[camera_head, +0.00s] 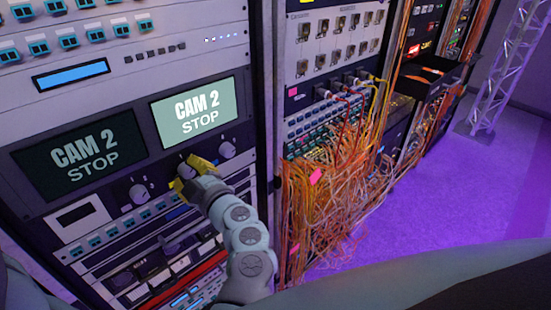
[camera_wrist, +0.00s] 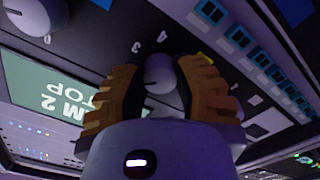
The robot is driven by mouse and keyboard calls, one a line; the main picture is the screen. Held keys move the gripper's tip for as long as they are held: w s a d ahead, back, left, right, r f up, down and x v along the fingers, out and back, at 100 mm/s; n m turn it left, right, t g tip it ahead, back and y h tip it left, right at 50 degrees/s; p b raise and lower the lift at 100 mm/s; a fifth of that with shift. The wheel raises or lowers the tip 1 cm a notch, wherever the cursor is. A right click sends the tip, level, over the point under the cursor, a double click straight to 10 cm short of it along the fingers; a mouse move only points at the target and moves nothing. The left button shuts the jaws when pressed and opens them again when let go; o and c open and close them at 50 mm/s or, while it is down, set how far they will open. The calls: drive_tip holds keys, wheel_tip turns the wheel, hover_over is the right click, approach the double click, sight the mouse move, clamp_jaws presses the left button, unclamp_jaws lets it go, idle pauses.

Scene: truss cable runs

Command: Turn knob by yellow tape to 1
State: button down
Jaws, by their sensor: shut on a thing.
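A grey round knob (camera_wrist: 158,72) sits between the two tan ribbed fingers of my gripper (camera_wrist: 160,78) in the wrist view. The fingers are closed on its sides. White dial marks show on the dark panel around it, but I cannot read its setting surely. A small yellow patch (camera_wrist: 204,50), likely the yellow tape, shows beside the right finger. In the head view, my gripper (camera_head: 184,176) is at the middle knob (camera_head: 187,168) below the screens, its yellowish fingers around it. The tape cannot be told from the fingers there.
Another knob (camera_head: 139,193) is to the left and one (camera_head: 226,149) to the right. A lit screen (camera_head: 194,110) and a dark screen (camera_head: 80,157) both read "CAM 2 STOP". Orange cables (camera_head: 325,205) hang at the right rack. Purple floor (camera_head: 440,205) is open beyond.

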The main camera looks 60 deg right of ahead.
drive_tip(key=n+b, duration=0.1)
drive_tip(key=b, duration=0.1)
drive_tip(key=n+b, duration=0.2)
drive_tip(key=shift+f+n, duration=0.3)
drive_tip(key=shift+f, duration=0.1)
drive_tip(key=n+b, duration=0.3)
drive_tip(key=n, duration=0.1)
drive_tip(key=shift+r, duration=0.1)
drive_tip(key=shift+d+r+n+b, duration=0.1)
drive_tip(key=shift+n+b, duration=0.7)
drive_tip(key=shift+s+r, duration=0.1)
drive_tip(key=c, duration=0.6)
unclamp_jaws()
drive_tip(key=shift+r, duration=0.1)
drive_tip(key=v, duration=1.2)
